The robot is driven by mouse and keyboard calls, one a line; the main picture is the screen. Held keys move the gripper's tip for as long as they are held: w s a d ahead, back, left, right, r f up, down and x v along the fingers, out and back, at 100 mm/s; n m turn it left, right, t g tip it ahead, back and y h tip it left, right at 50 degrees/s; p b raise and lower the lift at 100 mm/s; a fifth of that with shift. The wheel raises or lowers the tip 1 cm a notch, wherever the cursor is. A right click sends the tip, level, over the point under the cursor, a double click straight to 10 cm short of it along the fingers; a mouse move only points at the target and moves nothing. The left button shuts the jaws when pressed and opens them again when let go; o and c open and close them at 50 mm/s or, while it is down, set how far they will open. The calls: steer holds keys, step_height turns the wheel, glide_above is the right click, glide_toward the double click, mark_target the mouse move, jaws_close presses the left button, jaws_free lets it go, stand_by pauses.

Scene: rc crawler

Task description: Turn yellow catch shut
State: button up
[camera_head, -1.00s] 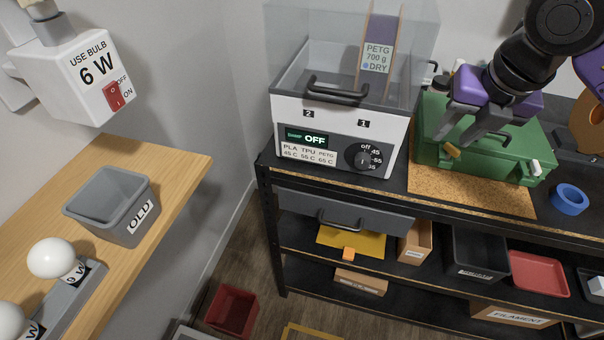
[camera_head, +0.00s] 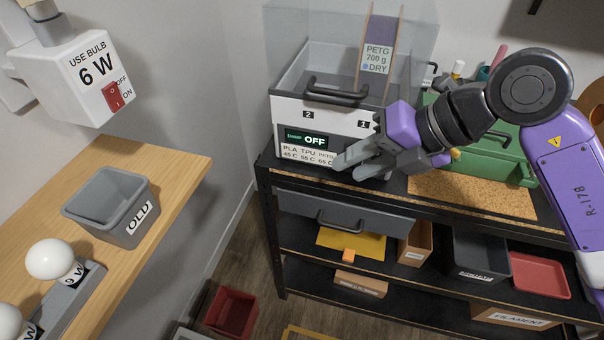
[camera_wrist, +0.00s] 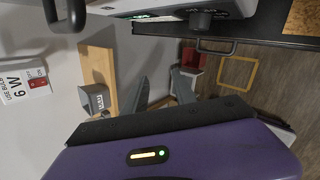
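A green case (camera_head: 489,170) stands on the shelf top to the right of the dryer, partly behind my arm. A small bit of its yellow catch (camera_head: 455,153) shows just right of my gripper; its position is hard to tell. My gripper (camera_head: 350,168) is in front of the dryer's lower right panel, left of the case and apart from the catch. Its fingers are spread with nothing between them, as the wrist view (camera_wrist: 162,92) also shows. The case's other catch is hidden by my arm.
The dryer (camera_head: 290,113) reads OFF; my gripper covers its dial in the head view, but a knob (camera_wrist: 203,20) shows in the wrist view. A cork mat (camera_head: 470,200) lies before the case. A drawer (camera_head: 300,207) and bins sit below. A wooden bench (camera_head: 180,160) is left.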

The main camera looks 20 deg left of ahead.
steer(key=s+a+r+g+y, duration=0.2)
steer(key=s+a+y, duration=0.3)
steer(key=s+a, duration=0.2)
steer(key=shift+a+r+n+g, duration=0.15)
steer(key=shift+n+g, duration=0.15)
steer(key=shift+n, duration=0.1)
steer(key=shift+c, duration=0.5)
